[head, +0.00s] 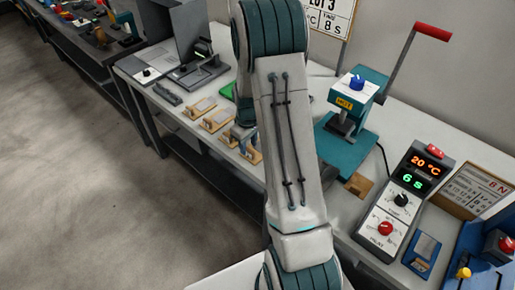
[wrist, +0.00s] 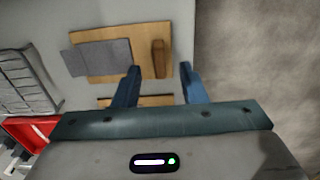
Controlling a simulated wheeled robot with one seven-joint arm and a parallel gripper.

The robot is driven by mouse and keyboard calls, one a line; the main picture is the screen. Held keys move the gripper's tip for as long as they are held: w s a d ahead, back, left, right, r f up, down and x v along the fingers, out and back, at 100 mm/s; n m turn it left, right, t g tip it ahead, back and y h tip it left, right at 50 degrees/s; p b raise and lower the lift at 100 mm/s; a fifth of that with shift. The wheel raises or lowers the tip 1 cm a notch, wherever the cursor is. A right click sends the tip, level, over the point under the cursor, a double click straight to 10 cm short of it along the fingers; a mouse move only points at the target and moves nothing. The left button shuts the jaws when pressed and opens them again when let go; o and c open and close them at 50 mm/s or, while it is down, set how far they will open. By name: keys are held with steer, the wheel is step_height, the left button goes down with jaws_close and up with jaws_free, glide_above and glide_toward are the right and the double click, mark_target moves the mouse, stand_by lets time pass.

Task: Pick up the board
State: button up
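A wooden board (wrist: 108,35) with a grey sheet (wrist: 100,57) on it and a raised wooden block (wrist: 158,59) lies on the bench in the wrist view. My gripper (wrist: 160,78) is open, with its two blue fingers apart and nothing held between them. The block lies between the lines of the fingers, just beyond their tips in the picture. Part of a second board (wrist: 112,102) shows nearer my gripper, partly hidden by a finger. In the head view several similar boards (head: 217,121) lie in a row on the bench. My arm hides much of the gripper there.
The bench edge runs close to the boards, with open floor (head: 90,165) beyond. A teal press (head: 347,125) with a red-handled lever stands right of my arm. A control box (head: 395,205) reads 20 °C and 6 s. A grey machine (head: 185,65) stands at the far end.

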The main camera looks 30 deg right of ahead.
mark_target(249, 149)
steer(key=shift+f, duration=1.65)
jaws_close()
